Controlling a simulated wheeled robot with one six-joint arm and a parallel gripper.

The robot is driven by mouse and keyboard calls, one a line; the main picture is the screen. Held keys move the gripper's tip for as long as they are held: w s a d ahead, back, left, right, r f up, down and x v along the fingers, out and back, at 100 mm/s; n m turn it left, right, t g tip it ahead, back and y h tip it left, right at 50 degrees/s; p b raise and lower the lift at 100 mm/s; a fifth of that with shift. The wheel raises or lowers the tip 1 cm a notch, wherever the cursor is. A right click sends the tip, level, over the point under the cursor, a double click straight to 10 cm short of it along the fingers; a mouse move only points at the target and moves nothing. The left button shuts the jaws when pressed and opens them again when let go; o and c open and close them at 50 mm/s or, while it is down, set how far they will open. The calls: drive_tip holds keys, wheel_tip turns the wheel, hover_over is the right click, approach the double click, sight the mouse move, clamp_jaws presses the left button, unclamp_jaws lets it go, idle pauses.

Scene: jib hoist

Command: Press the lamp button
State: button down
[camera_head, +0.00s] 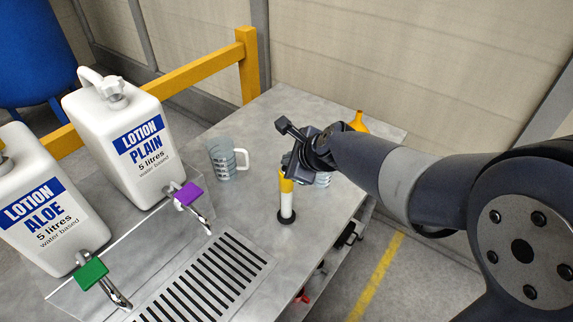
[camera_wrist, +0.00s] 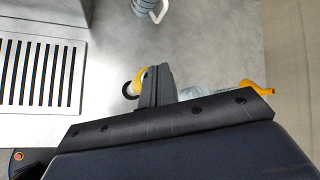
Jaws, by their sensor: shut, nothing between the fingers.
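My gripper (camera_head: 289,168) is shut and empty, over the table by a white post with a yellow top (camera_head: 287,203) and black foot. The post's upper part is partly hidden by the gripper. In the wrist view the shut fingers (camera_wrist: 155,86) stand beside the post's yellow top (camera_wrist: 138,80). No part is clearly marked as the lamp button. A small round red spot (camera_wrist: 19,156) on a dark part shows at the lower left of the wrist view. A red item (camera_head: 301,296) shows at the table's front edge; I cannot tell whether they are the same.
Grey table (camera_head: 262,125) holds a clear jug (camera_head: 226,160) and a yellow funnel (camera_head: 358,122) behind my arm. Lotion Plain (camera_head: 125,145) and Lotion Aloe (camera_head: 42,205) containers stand at left, with purple (camera_head: 188,194) and green (camera_head: 90,273) taps by a slotted grate (camera_head: 205,285).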

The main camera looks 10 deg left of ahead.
wheel_tip(320, 180, up, 6)
drive_tip(key=p, duration=0.6)
idle(0.5)
